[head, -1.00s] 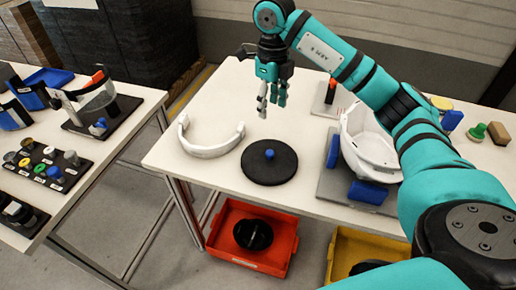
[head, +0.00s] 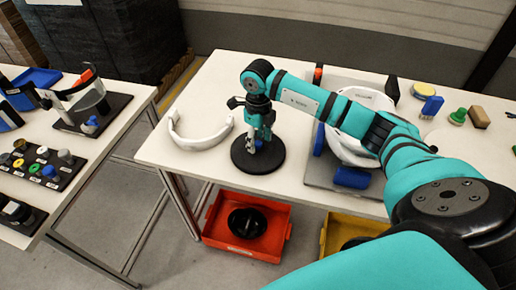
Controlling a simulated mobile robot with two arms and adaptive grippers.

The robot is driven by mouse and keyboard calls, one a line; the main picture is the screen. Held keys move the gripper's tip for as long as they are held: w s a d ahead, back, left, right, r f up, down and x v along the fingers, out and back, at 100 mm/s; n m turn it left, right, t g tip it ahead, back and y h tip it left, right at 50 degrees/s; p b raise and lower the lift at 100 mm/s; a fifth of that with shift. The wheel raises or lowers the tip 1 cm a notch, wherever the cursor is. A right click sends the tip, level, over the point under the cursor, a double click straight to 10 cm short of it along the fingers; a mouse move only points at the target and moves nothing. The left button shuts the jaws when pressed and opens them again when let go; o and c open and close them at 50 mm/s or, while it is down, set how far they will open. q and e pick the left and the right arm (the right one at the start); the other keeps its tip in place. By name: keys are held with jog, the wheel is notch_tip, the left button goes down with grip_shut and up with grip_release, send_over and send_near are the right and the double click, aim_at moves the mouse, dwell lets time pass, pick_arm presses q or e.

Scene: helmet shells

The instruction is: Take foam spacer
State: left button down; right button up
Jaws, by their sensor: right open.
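A flat black disc (head: 272,160), which looks like the foam spacer, lies on the white table (head: 225,75) near its front edge. In the earlier frame a blue knob shows at its centre; now my gripper mostly hides it. My right gripper (head: 256,148) points down over the middle of the disc, with its fingers open around or beside the knob; I cannot tell whether they touch it. My left gripper is not in view.
A white curved band (head: 201,145) lies just left of the disc. A white helmet shell (head: 342,147) sits on a grey base with blue blocks (head: 351,178) to the right. Below are a red bin (head: 283,236) and a yellow bin. A second table stands at left.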

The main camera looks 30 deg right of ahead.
jog(key=shift+f, duration=0.95)
grip_shut()
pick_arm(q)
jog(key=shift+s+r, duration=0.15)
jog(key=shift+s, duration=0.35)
pick_arm(e)
jog(key=shift+r, duration=0.15)
